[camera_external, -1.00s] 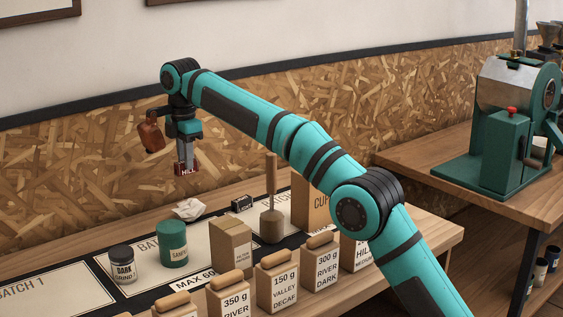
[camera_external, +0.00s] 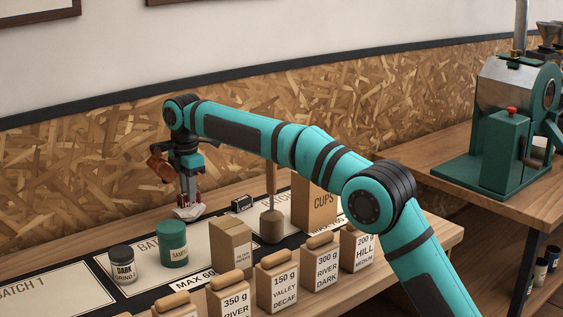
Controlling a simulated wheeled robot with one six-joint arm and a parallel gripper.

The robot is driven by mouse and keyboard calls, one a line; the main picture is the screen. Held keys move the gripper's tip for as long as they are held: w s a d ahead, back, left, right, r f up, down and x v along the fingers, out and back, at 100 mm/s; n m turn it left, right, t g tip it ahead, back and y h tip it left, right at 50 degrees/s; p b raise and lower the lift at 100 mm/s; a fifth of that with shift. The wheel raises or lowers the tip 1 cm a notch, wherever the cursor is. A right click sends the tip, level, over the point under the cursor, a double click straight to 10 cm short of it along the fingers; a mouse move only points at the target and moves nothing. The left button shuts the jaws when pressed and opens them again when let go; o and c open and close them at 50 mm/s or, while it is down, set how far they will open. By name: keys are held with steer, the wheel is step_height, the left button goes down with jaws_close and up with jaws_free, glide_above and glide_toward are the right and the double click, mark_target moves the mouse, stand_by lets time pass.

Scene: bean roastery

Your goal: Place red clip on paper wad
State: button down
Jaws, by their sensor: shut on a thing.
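My gripper (camera_external: 189,189) points down, shut on the red clip (camera_external: 190,199). The clip is small and dark red, and partly hidden by the fingers. It is directly above the white crumpled paper wad (camera_external: 188,213), at or very near its top. I cannot tell whether they touch. The wad lies on the counter at the back edge of the middle batch mat, behind the green tin.
A green tin (camera_external: 172,245), a dark jar (camera_external: 122,263) and a filter paper box (camera_external: 231,247) stand in front. Labelled bags (camera_external: 277,285) line the front.

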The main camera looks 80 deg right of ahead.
steer(key=c, duration=1.3)
jaws_free()
steer(key=shift+f, duration=0.1)
steer(key=shift+o, duration=0.2)
step_height(320, 180, up, 12)
